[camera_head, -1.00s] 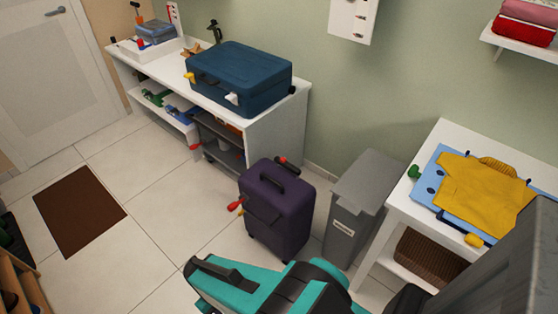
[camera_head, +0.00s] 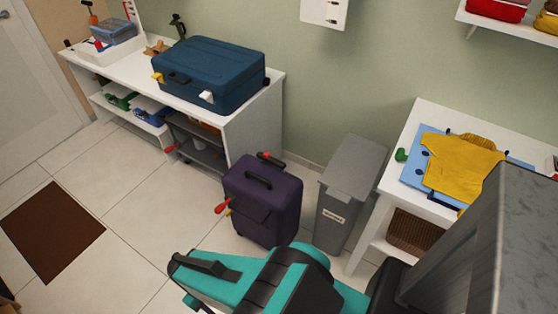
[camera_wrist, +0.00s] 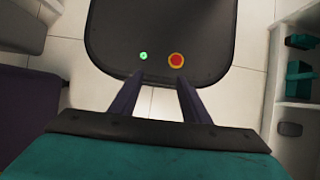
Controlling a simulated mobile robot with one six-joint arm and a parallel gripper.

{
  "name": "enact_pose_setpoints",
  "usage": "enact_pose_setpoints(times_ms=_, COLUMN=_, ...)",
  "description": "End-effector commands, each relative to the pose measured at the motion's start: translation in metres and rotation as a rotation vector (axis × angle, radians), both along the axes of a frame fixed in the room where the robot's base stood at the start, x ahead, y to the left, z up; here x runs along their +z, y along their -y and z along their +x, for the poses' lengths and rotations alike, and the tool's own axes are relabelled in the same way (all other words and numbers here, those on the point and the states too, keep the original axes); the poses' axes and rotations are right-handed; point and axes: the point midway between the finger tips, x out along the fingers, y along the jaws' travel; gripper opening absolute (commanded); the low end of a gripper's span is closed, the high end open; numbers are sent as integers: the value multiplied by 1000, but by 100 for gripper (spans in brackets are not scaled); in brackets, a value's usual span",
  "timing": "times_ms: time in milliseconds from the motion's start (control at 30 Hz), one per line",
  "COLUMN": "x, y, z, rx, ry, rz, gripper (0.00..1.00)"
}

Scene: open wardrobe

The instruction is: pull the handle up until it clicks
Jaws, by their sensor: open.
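The purple suitcase (camera_head: 262,205) stands upright on the floor, in the middle of the head view. A black carry handle (camera_head: 258,179) lies on its top. A dark bar with a red end (camera_head: 270,159) shows at the top's back edge, low against the case; I cannot tell if it is the pull-up handle. My gripper (camera_wrist: 158,80) is open and empty in the wrist view, pointing over the floor and my own base. A purple surface, likely the suitcase (camera_wrist: 28,115), lies left of it. In the head view my teal arm is in front of the suitcase, fingers hidden.
A grey bin (camera_head: 350,190) stands close right of the suitcase. A white bench (camera_head: 255,125) with a blue suitcase (camera_head: 210,75) is behind left. A white table (camera_head: 405,195) with a yellow shirt (camera_head: 460,165) is at right. Floor is clear to the left, near the brown mat (camera_head: 50,230).

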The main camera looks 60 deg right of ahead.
Motion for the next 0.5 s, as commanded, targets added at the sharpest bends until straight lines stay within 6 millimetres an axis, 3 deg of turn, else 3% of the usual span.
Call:
enact_pose_setpoints(times_ms=267, x=-1, y=11, z=26, rx=-19, ry=30, rz=36, gripper=42)
enact_pose_setpoints(times_ms=500, x=5, y=43, z=78, rx=-47, ry=103, rz=112, gripper=42)
